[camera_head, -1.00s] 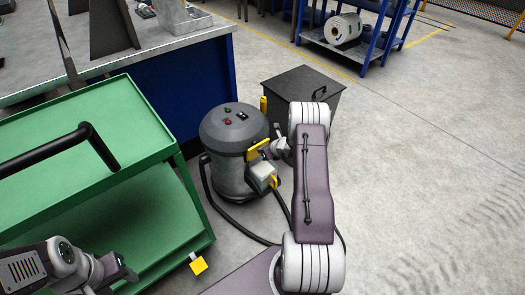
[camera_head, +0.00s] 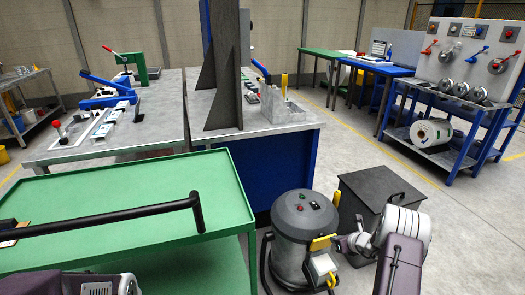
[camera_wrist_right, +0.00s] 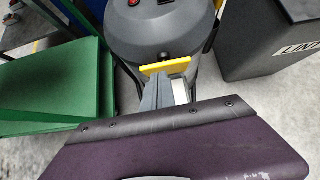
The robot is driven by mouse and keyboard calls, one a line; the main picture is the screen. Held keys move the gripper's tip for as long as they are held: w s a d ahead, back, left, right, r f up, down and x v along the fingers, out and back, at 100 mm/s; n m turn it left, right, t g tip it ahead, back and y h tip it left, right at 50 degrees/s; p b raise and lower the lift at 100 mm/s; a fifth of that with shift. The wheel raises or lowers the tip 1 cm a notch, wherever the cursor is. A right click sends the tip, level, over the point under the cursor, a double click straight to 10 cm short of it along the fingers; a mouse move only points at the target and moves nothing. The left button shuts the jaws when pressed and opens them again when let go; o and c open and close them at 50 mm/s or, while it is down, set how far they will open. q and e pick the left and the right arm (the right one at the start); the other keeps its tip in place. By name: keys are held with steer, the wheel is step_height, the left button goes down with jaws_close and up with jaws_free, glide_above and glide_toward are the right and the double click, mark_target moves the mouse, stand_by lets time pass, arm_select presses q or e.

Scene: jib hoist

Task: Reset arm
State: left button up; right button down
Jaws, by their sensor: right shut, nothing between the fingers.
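My right arm comes in from the bottom right in the head view, bent, with a purple link and white joint. Its gripper (camera_head: 345,243) points left toward the grey drum-shaped vacuum (camera_head: 304,222). In the right wrist view the fingers (camera_wrist_right: 165,91) are together and empty, just in front of the vacuum's yellow handle (camera_wrist_right: 165,68); I cannot tell if they touch it. My purple arm link fills the bottom of that view. Only a bit of my left arm shows at the head view's bottom left, and its gripper is out of sight.
A green cart (camera_head: 120,190) with a black handle stands at the left. A dark lidded bin (camera_head: 372,205) is right behind the vacuum. Workbenches (camera_head: 285,122) stand beyond, and a blue rack (camera_head: 455,125) at back right. Floor at the right is clear.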

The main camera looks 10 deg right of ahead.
steer(key=s+a+r+n+g+y, duration=0.1)
steer(key=s+a+r+n+g, duration=0.15)
steer(key=a+n, duration=0.4)
steer(key=s+a+r+n+g+y, duration=0.1)
steer(key=s+a+r+n, duration=0.3)
steer(key=a, duration=0.3)
steer(key=s+a+r+n+g+y, duration=0.1)
steer(key=s+a+n+g, duration=0.15)
steer(key=a+n, duration=0.45)
steer(key=s+a+r+n+g+h+p, duration=0.1)
steer(key=s+a+r+n+h, duration=0.15)
steer(key=s+n, duration=0.65)
steer(key=s+a+r+n+g+h, duration=0.1)
steer(key=s+a+r+n, duration=0.15)
steer(key=s+n, duration=0.55)
arm_select(q)
step_height(320, 180, up, 20)
steer(key=p, duration=1.9)
steer(key=shift+r, duration=0.15)
arm_select(e)
step_height(320, 180, up, 20)
steer(key=d, duration=0.1)
steer(key=shift+f, duration=0.15)
arm_select(q)
steer(key=shift+c, duration=0.3)
